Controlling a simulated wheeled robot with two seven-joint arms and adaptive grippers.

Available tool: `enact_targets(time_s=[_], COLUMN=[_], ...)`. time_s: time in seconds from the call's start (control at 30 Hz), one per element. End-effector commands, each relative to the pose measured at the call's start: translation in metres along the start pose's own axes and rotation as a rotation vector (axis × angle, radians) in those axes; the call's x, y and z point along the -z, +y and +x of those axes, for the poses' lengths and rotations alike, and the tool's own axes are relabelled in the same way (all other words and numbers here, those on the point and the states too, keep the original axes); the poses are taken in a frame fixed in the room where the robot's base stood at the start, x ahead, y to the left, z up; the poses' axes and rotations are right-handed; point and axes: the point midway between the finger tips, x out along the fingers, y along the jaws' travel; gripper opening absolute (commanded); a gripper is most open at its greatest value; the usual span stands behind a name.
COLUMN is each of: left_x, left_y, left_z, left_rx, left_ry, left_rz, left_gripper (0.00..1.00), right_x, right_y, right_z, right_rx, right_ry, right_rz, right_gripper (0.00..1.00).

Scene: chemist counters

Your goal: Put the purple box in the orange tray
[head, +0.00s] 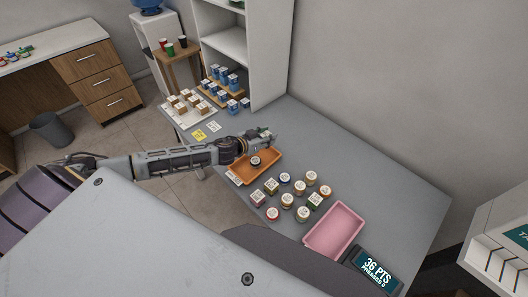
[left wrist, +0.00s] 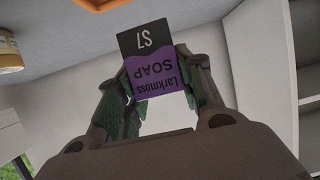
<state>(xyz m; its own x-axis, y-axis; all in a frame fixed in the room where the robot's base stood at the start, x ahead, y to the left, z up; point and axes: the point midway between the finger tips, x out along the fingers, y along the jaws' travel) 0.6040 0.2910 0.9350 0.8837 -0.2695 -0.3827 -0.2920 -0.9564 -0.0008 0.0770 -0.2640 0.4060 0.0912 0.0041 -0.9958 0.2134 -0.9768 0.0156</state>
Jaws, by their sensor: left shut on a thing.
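The purple box (left wrist: 157,75), with a black end and the words Larkmoss Soap, is between the fingers of my left gripper (left wrist: 155,88) in the left wrist view. The gripper is shut on it. In the head view my left gripper (head: 262,135) is over the counter at the far edge of the orange tray (head: 268,171); the box is too small to make out clearly there. A strip of the tray's orange rim (left wrist: 100,4) shows at the top of the left wrist view. My right gripper is not visible.
Several jars and small boxes (head: 287,200) stand near the orange tray. A pink tray (head: 334,230) and a points display (head: 376,270) lie nearer. White boxes (head: 186,103) and blue items (head: 225,78) stand at the counter's far end. The counter's right side (head: 390,190) is clear.

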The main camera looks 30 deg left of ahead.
Motion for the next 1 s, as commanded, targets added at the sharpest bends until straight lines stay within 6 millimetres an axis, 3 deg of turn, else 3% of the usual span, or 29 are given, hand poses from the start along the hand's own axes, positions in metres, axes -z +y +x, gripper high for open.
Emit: enact_targets(time_s=[0.3, 0.77, 1.0], left_x=[-0.034, -0.038, -0.055], left_y=[0.000, 0.000, 0.000], left_z=[0.014, 0.016, 0.023], left_rx=[0.001, 0.001, 0.001], left_ry=[0.000, 0.000, 0.000], left_rz=[-0.001, -0.001, -0.003], left_gripper=[0.12, 0.12, 0.12], right_x=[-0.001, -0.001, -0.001], right_y=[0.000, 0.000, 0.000], right_z=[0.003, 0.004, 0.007], right_rx=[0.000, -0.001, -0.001], right_ry=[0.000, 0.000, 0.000], right_rz=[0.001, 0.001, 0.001], right_gripper=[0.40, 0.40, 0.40])
